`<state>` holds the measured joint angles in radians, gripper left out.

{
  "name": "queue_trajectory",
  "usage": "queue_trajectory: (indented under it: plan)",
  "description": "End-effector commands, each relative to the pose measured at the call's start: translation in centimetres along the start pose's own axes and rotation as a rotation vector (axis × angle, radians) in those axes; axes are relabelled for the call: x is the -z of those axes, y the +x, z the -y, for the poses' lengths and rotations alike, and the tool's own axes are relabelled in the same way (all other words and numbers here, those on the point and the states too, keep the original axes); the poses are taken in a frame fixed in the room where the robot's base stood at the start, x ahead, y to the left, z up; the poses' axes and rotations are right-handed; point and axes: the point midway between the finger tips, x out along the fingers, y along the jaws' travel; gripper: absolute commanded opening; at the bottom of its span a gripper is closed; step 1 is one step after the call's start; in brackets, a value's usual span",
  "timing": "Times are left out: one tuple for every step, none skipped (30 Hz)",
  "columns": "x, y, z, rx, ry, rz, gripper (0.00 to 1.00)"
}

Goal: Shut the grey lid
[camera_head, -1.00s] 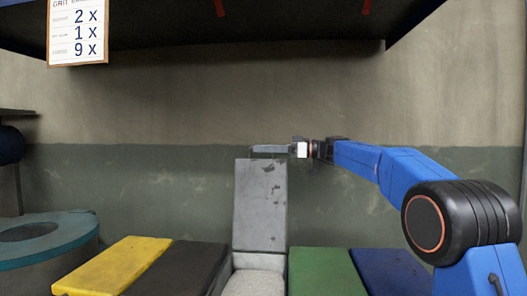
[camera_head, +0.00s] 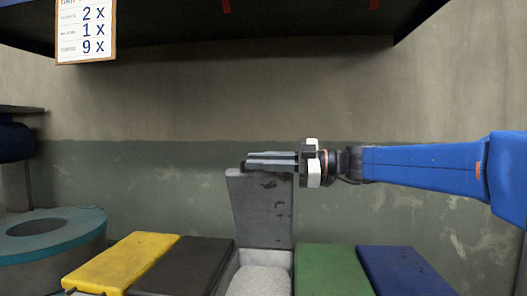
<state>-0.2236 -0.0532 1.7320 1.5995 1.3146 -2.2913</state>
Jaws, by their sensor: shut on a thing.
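The grey lid (camera_head: 262,210) stands raised, close to upright, at the back of an open bin (camera_head: 231,271) in the middle of the row. Pale grainy material (camera_head: 260,281) shows inside the bin. My gripper (camera_head: 255,161) comes in from the right, its fingers lying level along the lid's top edge. It is shut on the lid at that edge. The fingers hide part of the top edge, and the exact contact is too small to make out.
Shut yellow (camera_head: 122,262) and black (camera_head: 184,266) lids lie left of the open bin, green (camera_head: 331,270) and blue (camera_head: 405,271) ones right. A round teal-rimmed drum (camera_head: 88,232) stands at far left. A dark shelf (camera_head: 300,20) with a hanging sign (camera_head: 86,30) is overhead.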

Motion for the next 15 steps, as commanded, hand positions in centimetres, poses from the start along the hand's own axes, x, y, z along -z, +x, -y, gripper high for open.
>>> queue_trajectory:
  plan:
    - [0.2,0.0,1.6,0.002,0.002,0.001,0.00]
    - [0.4,0.0,2.5,0.002,0.001,0.001,0.00]
    - [0.4,0.0,3.6,0.002,0.003,0.000,0.00]
    - [0.5,0.0,4.5,0.002,0.002,0.000,0.00]
    - [0.5,0.0,5.4,0.002,0.003,0.000,0.00]
    - [0.5,0.0,6.7,0.001,0.004,0.001,0.00]
    - [0.5,0.0,7.6,0.001,0.003,0.001,0.00]
    - [0.3,0.0,8.6,0.002,0.005,0.001,0.00]
    - [0.2,0.0,9.9,0.002,0.005,0.001,0.00]
    - [0.1,0.0,10.8,0.002,0.006,0.001,0.00]
    - [-0.1,0.0,11.7,0.002,0.006,0.000,0.00]
    - [-0.3,0.0,12.9,0.001,0.006,0.000,0.00]
    - [-0.5,0.0,13.7,0.002,0.007,0.001,0.00]
    - [-0.8,0.0,14.6,0.002,0.007,0.001,0.00]
    - [-1.0,0.0,15.6,0.002,0.007,0.002,0.00]
